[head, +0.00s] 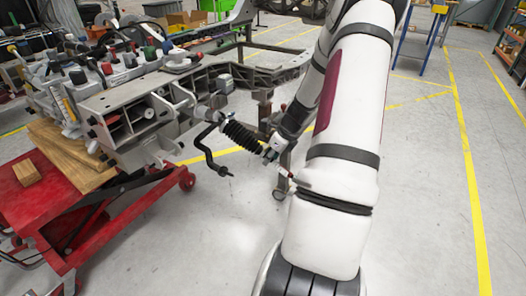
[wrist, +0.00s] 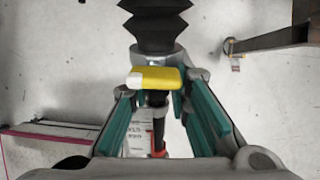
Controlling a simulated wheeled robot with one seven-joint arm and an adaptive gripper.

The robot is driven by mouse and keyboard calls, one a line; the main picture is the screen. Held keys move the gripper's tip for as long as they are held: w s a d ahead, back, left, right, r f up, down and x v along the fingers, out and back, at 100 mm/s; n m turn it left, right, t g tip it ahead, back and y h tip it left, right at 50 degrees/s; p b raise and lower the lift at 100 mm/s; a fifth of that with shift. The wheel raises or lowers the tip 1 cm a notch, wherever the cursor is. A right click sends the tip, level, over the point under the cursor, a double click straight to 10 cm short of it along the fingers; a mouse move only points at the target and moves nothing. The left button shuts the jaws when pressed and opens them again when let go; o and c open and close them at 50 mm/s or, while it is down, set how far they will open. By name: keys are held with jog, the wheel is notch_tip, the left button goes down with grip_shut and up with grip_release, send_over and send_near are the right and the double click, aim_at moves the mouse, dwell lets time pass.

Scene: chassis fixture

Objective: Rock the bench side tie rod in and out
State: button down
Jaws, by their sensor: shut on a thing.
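The tie rod has a black ribbed boot (head: 240,135) and sticks out from the right side of the grey metal chassis fixture (head: 140,90). My gripper (head: 271,150) is at the rod's outer end, past the boot, partly hidden behind my arm. In the wrist view the boot (wrist: 155,25) comes in from the top and narrows to a grey collar. A yellow and white piece (wrist: 155,78) lies across the rod there. The teal-padded fingers of my gripper (wrist: 160,98) are on either side of the rod, shut on it. The exact contact is hidden.
The fixture rests on a red lift cart (head: 50,205) with wooden blocks (head: 70,160). A black curved bar (head: 208,155) hangs just left of the boot. A wheeled stand (head: 280,185) is close behind my gripper. The floor in front is clear, with yellow lines.

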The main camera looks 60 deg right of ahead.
jog(key=shift+w+a, duration=0.5)
jog(key=shift+a, duration=0.05)
jog(key=shift+s+d+f, duration=0.1)
jog(key=shift+s, duration=0.3)
dwell(0.3)
jog(key=c, duration=1.4)
grip_release()
jog(key=shift+c, duration=0.2)
jog(key=shift+s+d, duration=0.1)
jog(key=shift+d, duration=0.05)
jog(key=shift+d, duration=0.1)
jog(key=shift+p+v, duration=2.95)
jog(key=shift+v, duration=1.2)
jog(key=shift+d, duration=0.1)
